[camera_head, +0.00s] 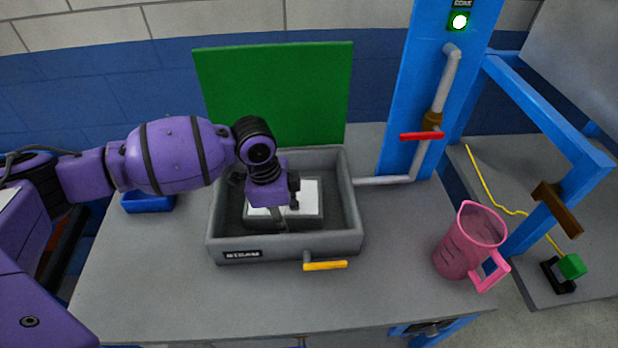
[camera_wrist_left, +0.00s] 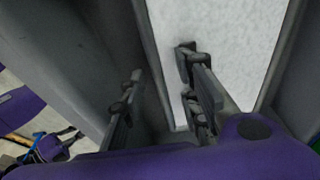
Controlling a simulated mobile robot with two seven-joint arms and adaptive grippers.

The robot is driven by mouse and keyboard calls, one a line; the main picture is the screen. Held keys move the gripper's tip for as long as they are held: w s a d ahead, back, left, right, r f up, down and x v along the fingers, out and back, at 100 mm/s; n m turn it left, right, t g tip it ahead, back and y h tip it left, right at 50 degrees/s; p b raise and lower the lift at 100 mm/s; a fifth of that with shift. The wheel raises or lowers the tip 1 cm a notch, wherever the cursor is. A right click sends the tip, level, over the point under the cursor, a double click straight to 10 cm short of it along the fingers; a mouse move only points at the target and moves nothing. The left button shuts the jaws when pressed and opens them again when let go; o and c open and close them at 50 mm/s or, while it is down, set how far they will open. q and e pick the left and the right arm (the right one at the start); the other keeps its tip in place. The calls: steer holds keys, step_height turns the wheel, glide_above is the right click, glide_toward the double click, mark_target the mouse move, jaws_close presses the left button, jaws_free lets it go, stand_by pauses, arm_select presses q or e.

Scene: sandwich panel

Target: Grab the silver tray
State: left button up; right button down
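The silver tray (camera_head: 300,221), a small grey tray with a white sheet or filling, sits inside the larger grey box marked STEAM (camera_head: 285,248). My left gripper (camera_head: 292,198) is over the tray, pointing down and hiding part of it. In the left wrist view, its two fingers (camera_wrist_left: 160,95) are apart. The tray's edge (camera_wrist_left: 152,70) appears between them, with one finger over the white surface and the other outside. I cannot tell whether the fingers touch the tray. My right gripper is not in view.
A green lid or panel (camera_head: 275,95) stands behind the box. A yellow-handled valve (camera_head: 325,265) sticks out in front. A pink jug (camera_head: 470,245) stands on the right; a blue tray (camera_head: 147,202) is at the left. A red-handled pipe (camera_head: 421,136) rises behind. The front counter is clear.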

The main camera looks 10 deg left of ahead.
arm_select(q)
jaws_close()
